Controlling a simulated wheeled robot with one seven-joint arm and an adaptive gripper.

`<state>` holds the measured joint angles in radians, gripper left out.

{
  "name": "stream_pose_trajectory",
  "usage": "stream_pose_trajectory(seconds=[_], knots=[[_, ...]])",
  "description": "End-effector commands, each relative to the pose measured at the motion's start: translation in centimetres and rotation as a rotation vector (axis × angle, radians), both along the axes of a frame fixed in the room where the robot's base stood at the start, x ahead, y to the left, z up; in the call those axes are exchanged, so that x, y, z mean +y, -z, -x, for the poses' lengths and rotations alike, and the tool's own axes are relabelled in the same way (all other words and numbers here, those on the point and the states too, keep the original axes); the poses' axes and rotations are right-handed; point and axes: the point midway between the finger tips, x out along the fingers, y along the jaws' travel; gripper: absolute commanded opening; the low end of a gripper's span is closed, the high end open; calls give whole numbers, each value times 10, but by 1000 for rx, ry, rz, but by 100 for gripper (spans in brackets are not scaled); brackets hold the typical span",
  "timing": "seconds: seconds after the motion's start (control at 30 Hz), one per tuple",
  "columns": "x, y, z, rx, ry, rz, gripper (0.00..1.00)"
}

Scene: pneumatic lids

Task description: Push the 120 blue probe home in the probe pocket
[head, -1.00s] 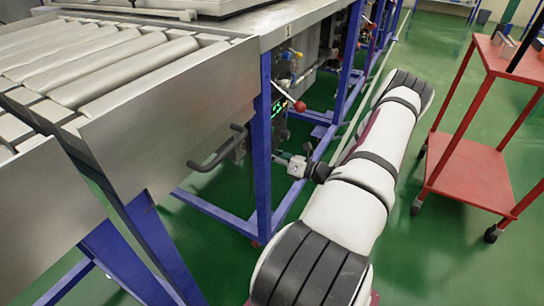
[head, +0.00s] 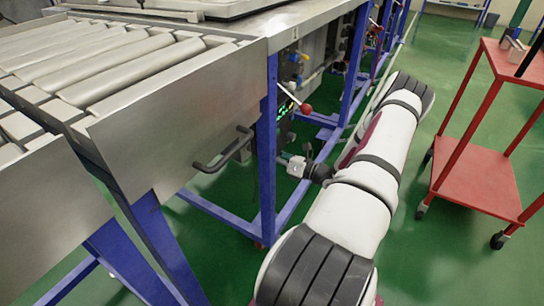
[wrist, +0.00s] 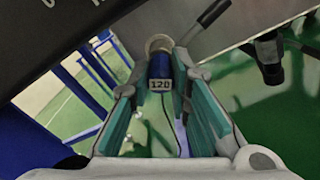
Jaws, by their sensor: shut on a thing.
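The blue probe (wrist: 160,68), with a label reading 120 and a dark cable hanging from it, is between the tips of my gripper (wrist: 160,82) in the wrist view. The teal-padded fingers are shut on it. A pale round ring (wrist: 159,43) shows at the probe's far end; I cannot tell whether it is the pocket mouth, or how deep the probe sits. In the head view my gripper (head: 296,167) is low beside the bench's blue leg (head: 267,160), and the probe is too small to make out.
A dark bar handle (head: 225,152) sticks out under the steel roller bench (head: 185,125). A lever with a red knob (head: 305,108) is above my gripper. A red trolley (head: 475,180) stands to the right.

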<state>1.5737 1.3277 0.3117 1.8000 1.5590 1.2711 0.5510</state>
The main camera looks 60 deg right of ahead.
Motion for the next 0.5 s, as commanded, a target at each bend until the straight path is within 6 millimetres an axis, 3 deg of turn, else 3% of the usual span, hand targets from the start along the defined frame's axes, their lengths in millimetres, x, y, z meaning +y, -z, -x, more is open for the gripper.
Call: stream_pose_trajectory(seconds=[0.2, 0.23, 0.3, 0.5], knots=[[1, 0, -5, 0, -1, 0, 0], [1, 0, -4, 0, -1, 0, 25], [1, 0, -4, 0, -1, 0, 41], [1, 0, -4, 0, 0, 0, 42]])
